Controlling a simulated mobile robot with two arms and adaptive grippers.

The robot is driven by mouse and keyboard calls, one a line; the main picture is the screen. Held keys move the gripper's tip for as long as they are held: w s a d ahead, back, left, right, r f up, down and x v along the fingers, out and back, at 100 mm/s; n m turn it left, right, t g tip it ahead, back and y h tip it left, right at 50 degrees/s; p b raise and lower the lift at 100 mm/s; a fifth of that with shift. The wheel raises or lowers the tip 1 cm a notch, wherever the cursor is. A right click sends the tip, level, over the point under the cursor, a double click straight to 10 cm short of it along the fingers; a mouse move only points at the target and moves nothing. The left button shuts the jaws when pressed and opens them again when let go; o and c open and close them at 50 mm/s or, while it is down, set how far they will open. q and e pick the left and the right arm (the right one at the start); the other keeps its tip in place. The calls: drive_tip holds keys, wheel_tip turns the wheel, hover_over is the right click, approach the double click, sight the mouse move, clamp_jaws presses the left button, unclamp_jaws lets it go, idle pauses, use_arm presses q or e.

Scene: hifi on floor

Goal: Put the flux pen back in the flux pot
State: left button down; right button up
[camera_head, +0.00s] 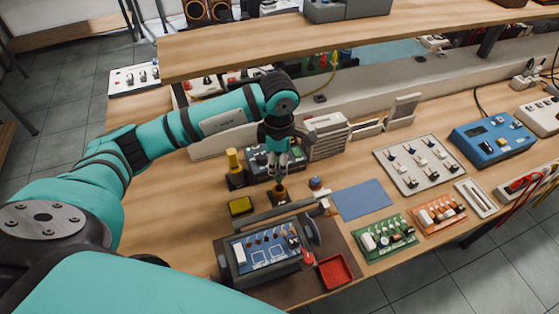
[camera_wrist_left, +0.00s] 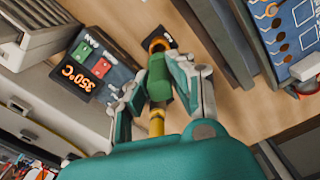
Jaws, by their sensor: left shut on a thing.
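My left gripper (camera_head: 279,172) is shut on the flux pen. In the left wrist view the fingers (camera_wrist_left: 158,88) close on its green body (camera_wrist_left: 160,82), with a yellow part behind it. The pen is mostly hidden by the fingers in the head view. The flux pot, a dark block with an orange rim (camera_head: 279,190), stands directly below the fingertips; it also shows in the wrist view (camera_wrist_left: 158,43). The pen's far end is at the orange rim; I cannot tell whether it is inside the opening. My right gripper is not in view.
A dark station reading 350°C (camera_wrist_left: 82,72) stands close behind the pot. A yellow-topped holder (camera_head: 235,168) and a yellow pad (camera_head: 240,206) are to the left. A vise with a blue board (camera_head: 265,250) is in front. A shelf (camera_head: 330,40) overhangs the back.

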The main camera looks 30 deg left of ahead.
sight(279, 177)
use_arm(q)
drive_tip(key=shift+w+f, duration=0.1)
drive_tip(key=shift+f, duration=0.05)
drive_tip(key=shift+f+n, duration=0.25)
drive_tip(key=shift+n, duration=0.05)
drive_tip(key=shift+f+b, duration=0.45)
drive_tip(key=shift+f, duration=0.05)
wheel_tip(279, 177, down, 3)
drive_tip(key=b, duration=0.3)
drive_tip(key=shift+f, duration=0.2)
drive_tip(key=shift+f+b, duration=0.35)
drive_tip(key=shift+b, duration=0.05)
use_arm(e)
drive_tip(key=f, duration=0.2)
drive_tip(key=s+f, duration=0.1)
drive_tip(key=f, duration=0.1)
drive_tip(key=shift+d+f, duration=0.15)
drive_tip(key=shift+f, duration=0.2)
use_arm(q)
drive_tip(key=c, duration=1.2)
unclamp_jaws()
drive_tip(key=shift+o, duration=0.6)
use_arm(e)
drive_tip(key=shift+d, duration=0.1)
